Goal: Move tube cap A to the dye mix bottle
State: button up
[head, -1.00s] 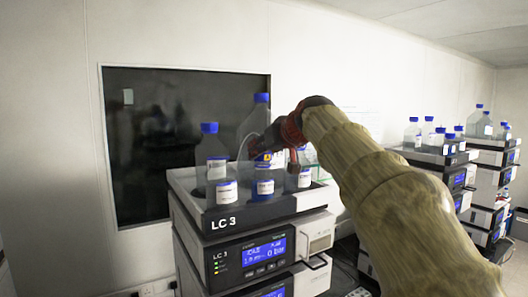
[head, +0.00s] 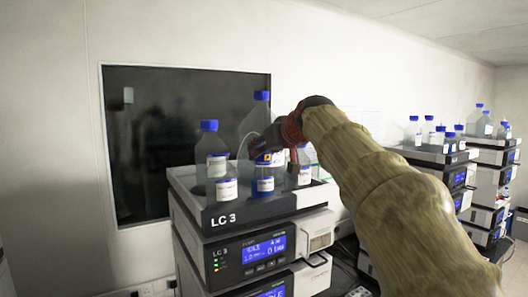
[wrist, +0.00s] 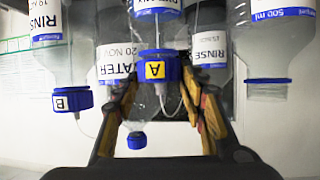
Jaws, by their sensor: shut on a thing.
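Tube cap A (wrist: 155,70), blue with a yellow "A" tag, sits between the fingers of my gripper (wrist: 168,95) in the wrist view, where labels appear upside down. My gripper is shut on it. In the head view my gripper (head: 272,150) is over the bottles on the LC 3 unit, with the cap's tag (head: 267,156) showing at its tip. A bottle with a partly cut-off label (wrist: 158,5) lines up with cap A in the wrist view. I cannot read which bottle is the dye mix, nor tell whether cap A touches a bottle.
Blue tube cap B (wrist: 72,100) hangs on a bottle to the left in the wrist view. Rinse (wrist: 210,55) and water (wrist: 116,62) bottles stand close around. The tray (head: 250,212) on LC 3 is crowded. More bottle-topped stacks (head: 440,155) stand to the right.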

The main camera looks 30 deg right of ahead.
jog(key=o, duration=1)
jog(key=shift+o, duration=0.3)
jog(key=v, duration=1.2)
